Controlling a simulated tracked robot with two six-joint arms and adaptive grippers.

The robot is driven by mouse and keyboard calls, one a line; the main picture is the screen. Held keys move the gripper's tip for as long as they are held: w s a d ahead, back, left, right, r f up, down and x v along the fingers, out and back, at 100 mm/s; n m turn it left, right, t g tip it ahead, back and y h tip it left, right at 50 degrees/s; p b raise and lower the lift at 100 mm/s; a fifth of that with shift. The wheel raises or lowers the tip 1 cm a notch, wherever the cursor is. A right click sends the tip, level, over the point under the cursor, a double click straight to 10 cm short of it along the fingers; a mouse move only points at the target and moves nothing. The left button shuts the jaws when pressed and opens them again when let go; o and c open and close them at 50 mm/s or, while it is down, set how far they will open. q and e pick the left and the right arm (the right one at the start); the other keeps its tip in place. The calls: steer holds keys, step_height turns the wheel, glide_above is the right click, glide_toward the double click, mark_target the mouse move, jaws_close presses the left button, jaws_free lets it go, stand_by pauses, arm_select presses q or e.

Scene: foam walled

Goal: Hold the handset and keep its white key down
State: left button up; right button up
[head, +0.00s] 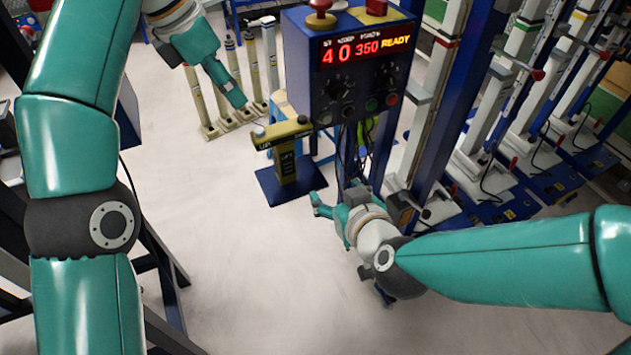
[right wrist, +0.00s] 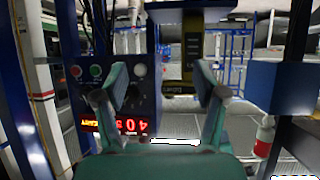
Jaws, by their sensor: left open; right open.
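A yellow handset (head: 282,132), with a pale key at its left end, sits on a yellow-and-black post marked LIFT, on a blue base (head: 290,185). My left gripper (head: 232,92) hangs above and left of the handset, open and apart from it. My right gripper (head: 328,203) is low, below and right of the handset, open and empty. In the right wrist view its two fingers (right wrist: 160,78) stand wide apart; the yellow-and-black LIFT post (right wrist: 192,45) shows upside down beyond them. Whether the key is pressed cannot be made out.
A blue control box (head: 362,75) with a lit red display, knobs and buttons stands right behind the handset. Blue-framed machines with pale columns (head: 505,90) crowd the right. Several pale posts (head: 195,100) stand at the back left. The pale floor (head: 220,240) in front is clear.

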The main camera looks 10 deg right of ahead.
mark_target(286, 152)
steer(key=s+a+r+n+t+y, duration=0.1)
steer(key=s+a+r+y, duration=0.1)
steer(key=a+r, duration=0.3)
steer(key=x, duration=1.1)
steer(key=d+x, duration=0.1)
steer(key=x, duration=0.4)
steer(key=shift+w+a+r, duration=0.1)
steer(key=shift+w+r, duration=0.2)
steer(key=shift+w, duration=0.2)
steer(key=c, duration=1.3)
arm_select(q)
jaws_close()
